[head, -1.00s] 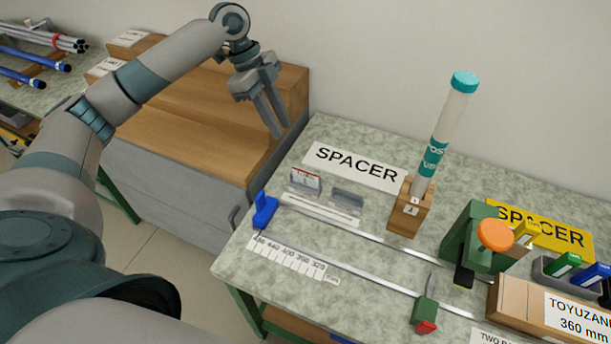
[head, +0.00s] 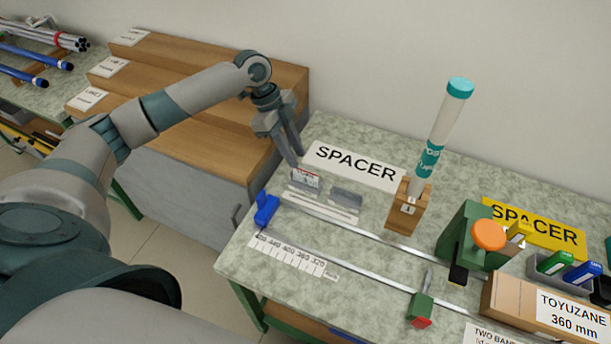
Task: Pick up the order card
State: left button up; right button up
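My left gripper (head: 296,159) points down just behind and above the card, in front of the wooden steps. Its two fingers are a little apart with nothing between them, and it is not touching the card as far as I can see. My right gripper is not in view.
A second grey holder (head: 346,198) stands right of the card. A blue stop (head: 266,209) and metal rails lie in front. A clear tube with teal bands (head: 437,140) stands in a wooden block (head: 406,212). The wooden steps (head: 200,62) are at left.

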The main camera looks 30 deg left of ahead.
aim_at(304, 170)
pick_arm(q)
jog(key=shift+d+f+p, duration=0.35)
jog(key=shift+p, duration=0.05)
jog(key=p+x, duration=0.1)
jog(key=x, duration=0.2)
jog(key=shift+d, duration=0.2)
jog(key=shift+d+f+p, duration=0.15)
jog(key=shift+f+p, duration=0.2)
jog(key=shift+f, duration=0.2)
grip_shut()
